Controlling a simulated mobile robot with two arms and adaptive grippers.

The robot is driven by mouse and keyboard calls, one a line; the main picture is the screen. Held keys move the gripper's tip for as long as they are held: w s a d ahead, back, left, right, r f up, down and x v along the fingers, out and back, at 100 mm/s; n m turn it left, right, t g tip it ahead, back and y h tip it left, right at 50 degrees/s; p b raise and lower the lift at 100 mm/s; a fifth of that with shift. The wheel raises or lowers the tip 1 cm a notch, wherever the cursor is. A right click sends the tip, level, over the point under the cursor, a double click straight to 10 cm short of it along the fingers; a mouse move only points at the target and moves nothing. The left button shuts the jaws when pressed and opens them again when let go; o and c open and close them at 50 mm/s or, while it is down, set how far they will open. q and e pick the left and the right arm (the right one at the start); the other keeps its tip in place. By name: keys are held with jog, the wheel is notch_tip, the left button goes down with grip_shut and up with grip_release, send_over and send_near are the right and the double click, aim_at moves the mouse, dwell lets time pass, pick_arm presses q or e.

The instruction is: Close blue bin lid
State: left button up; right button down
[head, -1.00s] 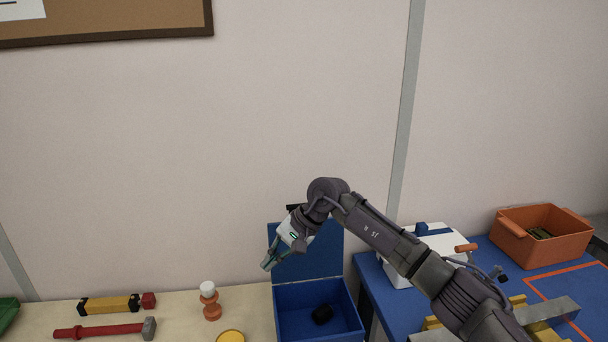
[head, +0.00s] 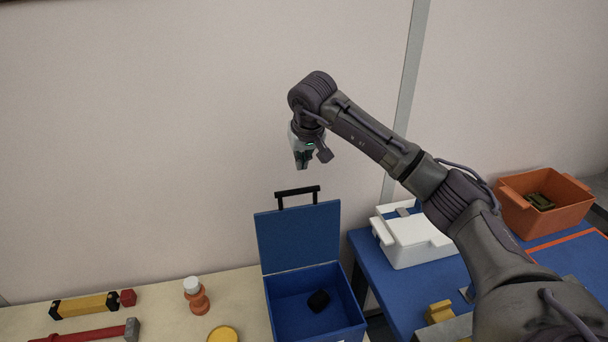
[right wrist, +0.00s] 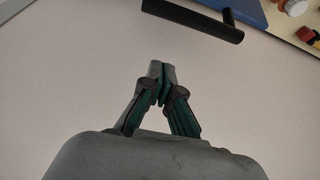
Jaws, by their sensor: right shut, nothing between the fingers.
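The blue bin (head: 281,318) stands on the wooden table with its blue lid (head: 299,237) raised upright at the back. A black handle (head: 298,191) sticks up from the lid's top edge. A small black object (head: 318,301) lies inside the bin. My right gripper (head: 302,166) is above the lid handle, apart from it, pointing down, shut and empty. In the right wrist view the shut fingertips (right wrist: 162,68) are in front of the pale wall, and the black handle (right wrist: 195,18) and part of the blue lid (right wrist: 247,12) show at the top. My left gripper is not in view.
Left of the bin are an orange bottle with a white cap (head: 196,296), a yellow round lid (head: 223,335), a hammer (head: 131,329) and a yellow-black tool (head: 84,306). Right, a blue table holds a white box (head: 415,241) and an orange crate (head: 560,207). The wall rises close behind.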

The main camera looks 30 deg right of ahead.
jog(key=f+p, duration=0.1)
jog(key=s+f+p, duration=0.2)
jog(key=f, duration=0.1)
jog(key=shift+a+f, duration=0.1)
jog(key=shift+a, duration=0.15)
dwell(0.3)
